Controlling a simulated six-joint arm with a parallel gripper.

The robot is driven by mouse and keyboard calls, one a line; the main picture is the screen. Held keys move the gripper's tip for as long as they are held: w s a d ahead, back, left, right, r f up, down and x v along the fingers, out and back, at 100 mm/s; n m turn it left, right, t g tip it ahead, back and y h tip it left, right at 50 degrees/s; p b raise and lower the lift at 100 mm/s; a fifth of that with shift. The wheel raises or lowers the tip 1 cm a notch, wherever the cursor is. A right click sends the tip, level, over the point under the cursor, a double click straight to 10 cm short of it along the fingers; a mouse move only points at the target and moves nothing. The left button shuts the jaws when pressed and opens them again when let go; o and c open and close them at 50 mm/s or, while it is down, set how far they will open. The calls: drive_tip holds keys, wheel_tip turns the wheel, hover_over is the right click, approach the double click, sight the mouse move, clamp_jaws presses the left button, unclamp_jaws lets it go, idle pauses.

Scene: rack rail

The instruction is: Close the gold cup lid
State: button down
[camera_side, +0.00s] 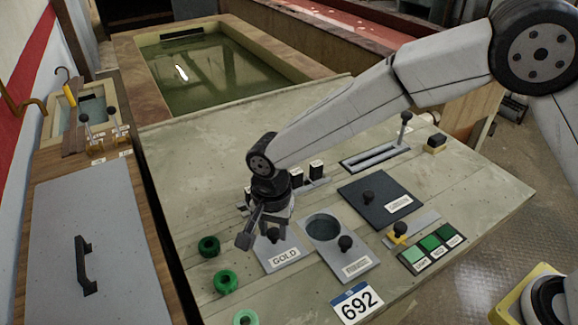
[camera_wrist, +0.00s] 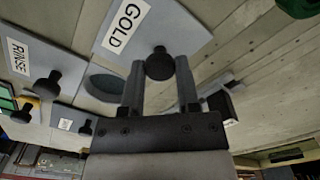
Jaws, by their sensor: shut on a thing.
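The gold cup lid (camera_side: 283,257) is a flat grey plate with a GOLD label and a dark round knob. In the wrist view, the GOLD plate (camera_wrist: 150,28) is at the top and its knob (camera_wrist: 159,64) sits between my fingertips. My gripper (camera_side: 262,232) reaches down at the lid's knob in the side view. It also shows in the wrist view (camera_wrist: 161,72), shut on that knob. My gripper hides part of the plate and the area behind it. I cannot see an opening of the gold cup.
To the right, the RINSE lid (camera_side: 352,264) lies beside an uncovered round opening (camera_side: 323,228). A dark lid (camera_side: 382,203) is farther back. Green rings (camera_side: 225,282) lie left of the gold lid. A 692 plate (camera_side: 357,302) and green buttons (camera_side: 431,246) are in front.

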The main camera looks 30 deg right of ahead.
sight(273, 229)
drive_tip(key=shift+w+r, duration=0.1)
drive_tip(key=shift+w, duration=0.25)
drive_tip(key=c, duration=0.5)
unclamp_jaws()
drive_tip(key=shift+o, duration=0.9)
drive_tip(key=shift+s, duration=0.1)
drive_tip(key=shift+r, duration=3.85)
drive_tip(key=shift+d, duration=0.1)
